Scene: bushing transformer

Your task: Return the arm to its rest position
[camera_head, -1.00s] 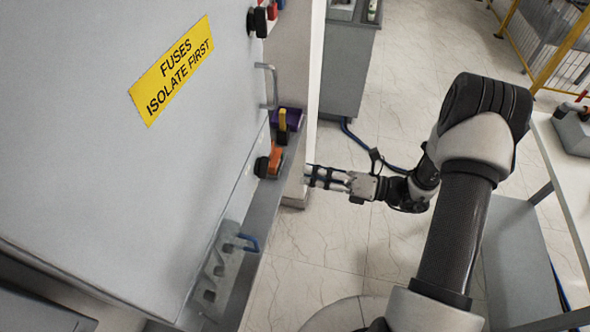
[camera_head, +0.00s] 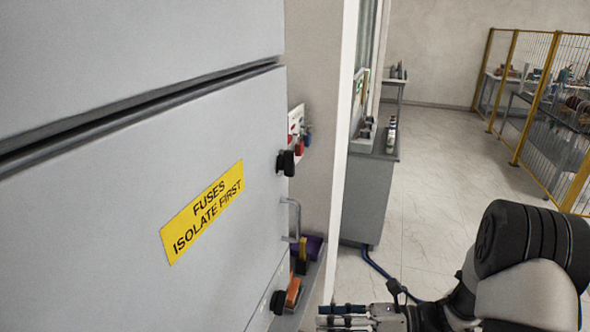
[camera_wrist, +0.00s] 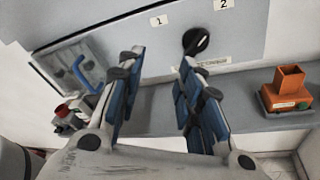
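My gripper (camera_head: 345,316) shows at the bottom edge of the head view, its fingers pointing left toward the grey cabinet (camera_head: 120,190). My dark and pale arm fills the lower right corner. In the wrist view my gripper (camera_wrist: 160,65) has its two blue-padded fingers apart, with nothing between them. Beyond them are a grey panel with labels "1" and "2" and a black knob (camera_wrist: 196,41). The gripper appears clear of the panel and of the grey ledge (camera_wrist: 255,124) below it. Part of the arm is cut off in the head view.
An orange block-like part (camera_wrist: 285,92) sits on the ledge at right. A blue handle (camera_wrist: 82,72) and a red-topped part (camera_wrist: 65,113) are at left. The cabinet bears a yellow fuse label (camera_head: 203,212). Floor (camera_head: 430,190) is open toward the yellow fence (camera_head: 540,110).

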